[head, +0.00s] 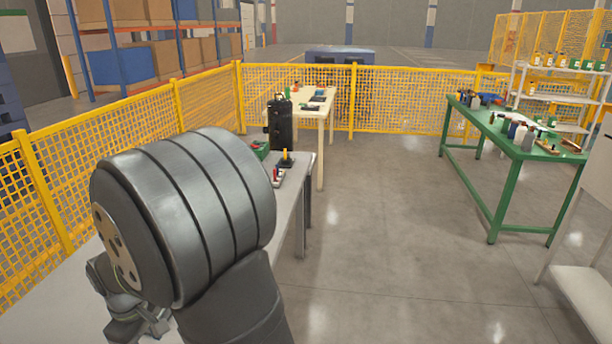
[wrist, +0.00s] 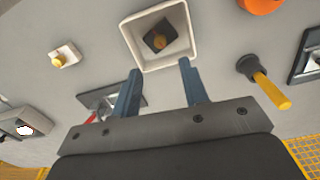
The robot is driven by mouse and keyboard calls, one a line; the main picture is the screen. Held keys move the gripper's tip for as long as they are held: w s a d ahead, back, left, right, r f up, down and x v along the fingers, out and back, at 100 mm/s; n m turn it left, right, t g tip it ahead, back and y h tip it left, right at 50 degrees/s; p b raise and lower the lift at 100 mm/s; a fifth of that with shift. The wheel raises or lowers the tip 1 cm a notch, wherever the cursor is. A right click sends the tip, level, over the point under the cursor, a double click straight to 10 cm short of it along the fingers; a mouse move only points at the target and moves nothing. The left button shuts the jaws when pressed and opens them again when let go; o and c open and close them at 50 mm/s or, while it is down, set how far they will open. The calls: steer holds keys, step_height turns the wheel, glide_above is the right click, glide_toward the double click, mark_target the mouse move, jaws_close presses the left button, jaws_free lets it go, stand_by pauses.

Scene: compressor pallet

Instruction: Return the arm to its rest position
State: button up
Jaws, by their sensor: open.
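My gripper (wrist: 160,66) shows in the wrist view with its two blue fingers wide apart and nothing between them. The fingertips are near the lower edge of a white square tray (wrist: 132,42). A dark piece with an orange-yellow knob (wrist: 159,41) lies in the tray. I cannot tell the height of the fingers above the grey table. In the head view my large dark arm link covers much of the left foreground and most of the table, and the gripper fingers cannot be made out there.
Around the tray are a white block with a yellow knob (wrist: 62,56), a black piece with a yellow handle (wrist: 270,90) and a grey device (wrist: 22,124). A green table (head: 500,128) stands right, a cream table (head: 322,104) behind. Yellow mesh fencing (head: 400,95) encloses open floor.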

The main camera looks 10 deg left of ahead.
step_height(320, 180, down, 10)
steer(key=shift+w+f, duration=0.1)
steer(key=shift+f, duration=0.1)
step_height(320, 180, up, 5)
steer(key=w+d+r, duration=0.6)
steer(key=d+r, duration=0.1)
steer(key=d, duration=0.3)
steer(key=w+a+f+m, duration=0.2)
steer(key=w+a, duration=0.3)
steer(key=a, duration=0.6)
steer(key=w+a+f+m, duration=0.1)
steer(key=w+a, duration=0.4)
steer(key=a, duration=0.7)
steer(key=shift+f+m, duration=0.4)
steer(key=shift+f, duration=0.4)
